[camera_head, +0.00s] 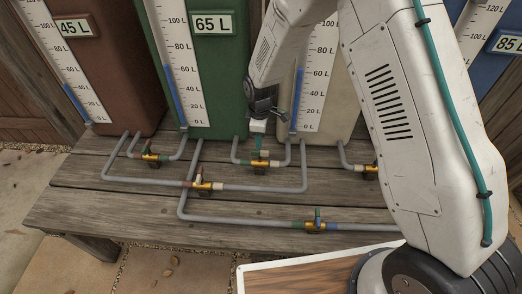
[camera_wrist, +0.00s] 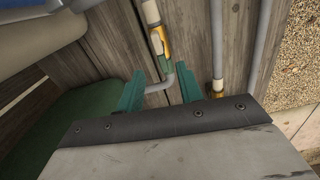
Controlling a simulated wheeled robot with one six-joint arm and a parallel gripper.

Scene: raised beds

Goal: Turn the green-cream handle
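The green-cream valve (camera_head: 262,163) is a small brass fitting on the short grey pipe between the green tank (camera_head: 215,105) and the cream tank (camera_head: 340,105). My gripper (camera_head: 258,142) points down just above this valve in the head view, and its fingers partly cover the handle. In the wrist view, two teal fingers (camera_wrist: 160,90) stand apart with a grey pipe elbow visible between them. A yellow valve body with a pale handle (camera_wrist: 157,42) lies beyond the fingertips, outside the gap. I see nothing held. Whether a finger touches the handle cannot be told.
Other valves sit nearby: a left one (camera_head: 150,155), a middle one (camera_head: 202,185), a front one (camera_head: 316,226) and one by my arm (camera_head: 370,168). Grey pipes run low across the wooden bench (camera_head: 130,205). The bench's front left is clear. Tanks stand close behind.

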